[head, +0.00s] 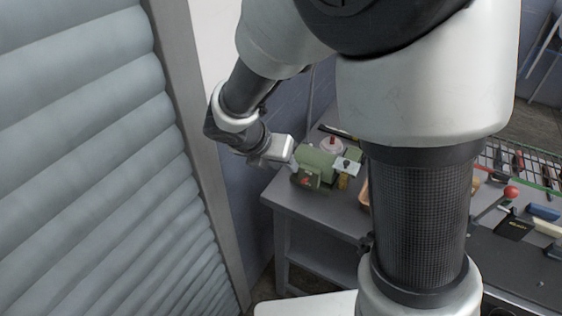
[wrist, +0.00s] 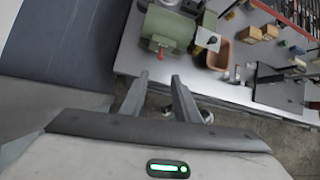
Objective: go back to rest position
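My gripper (wrist: 159,78) shows in the wrist view with its two fingers apart and nothing between them. The fingers point toward the near edge of a grey workbench (wrist: 130,58). In the head view my gripper (head: 292,160) is at the left end of the bench, close to a green machine (head: 318,163). I cannot tell there whether it touches the machine. The green machine also shows in the wrist view (wrist: 168,28), just beyond the fingertips. My own arm hides much of the bench in the head view.
A ribbed grey shutter (head: 90,150) stands close on the left. A brown open container (wrist: 218,56) sits on the bench right of the machine. A red-knobbed lever (head: 511,192) and several small items lie at the right. Bare floor (wrist: 280,140) shows in front of the bench.

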